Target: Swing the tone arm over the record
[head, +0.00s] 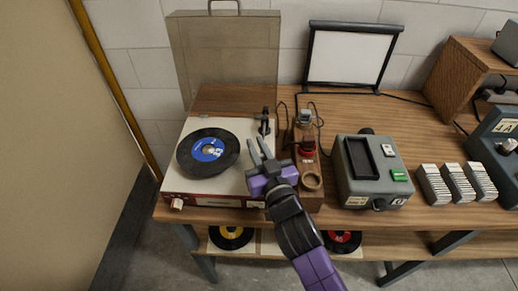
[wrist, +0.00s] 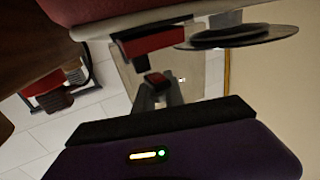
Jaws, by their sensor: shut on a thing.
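The record (head: 208,150), black with a blue label, lies on the light-topped record player (head: 235,190). The dark tone arm (head: 265,122) has its pivot at the back right of the deck, beside the record. My gripper (head: 259,152) is low over the deck's right side, just right of the record's edge, and shut on the tone arm; its fingers hide the held part. In the wrist view the record (wrist: 245,40) shows as a dark disc at the upper right. The exact grip is hard to make out there.
A wooden stand (head: 306,170) with a ring and small parts is close right of my gripper. A grey device (head: 372,172) and several ribbed pale blocks (head: 457,185) stand further right.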

